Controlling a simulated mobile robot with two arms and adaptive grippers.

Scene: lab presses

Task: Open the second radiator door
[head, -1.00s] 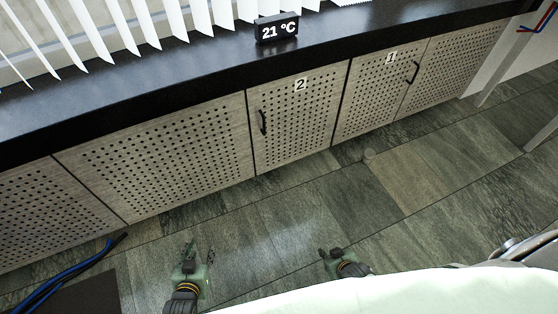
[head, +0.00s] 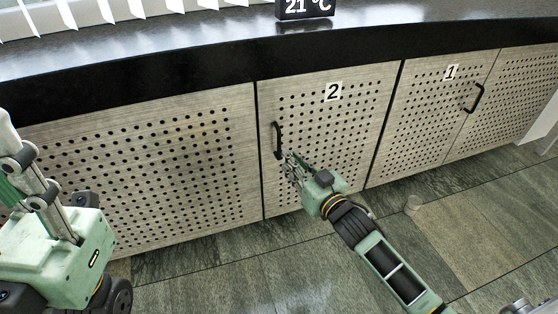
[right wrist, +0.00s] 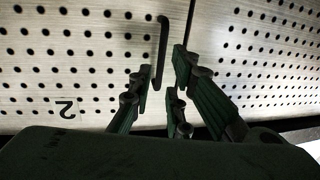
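The door marked 2 (head: 345,130) is a perforated wood-grain panel, flush with its neighbours and shut. Its black upright handle (head: 276,140) is near its left edge; it also shows in the right wrist view (right wrist: 162,45). My right gripper (head: 288,164) is at the lower part of this handle. In the right wrist view its fingers (right wrist: 162,65) are apart, with the handle in line with the gap between them. I cannot tell whether they touch it. My left gripper (head: 25,175) is large at the left edge, partly cut off, away from the handle; its fingertips are unclear.
The door marked 1 (head: 425,105) with its own black handle (head: 474,98) is to the right. A black counter ledge (head: 180,72) overhangs the doors and bears a 21 °C display (head: 304,8). The tiled floor before the doors looks mostly clear.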

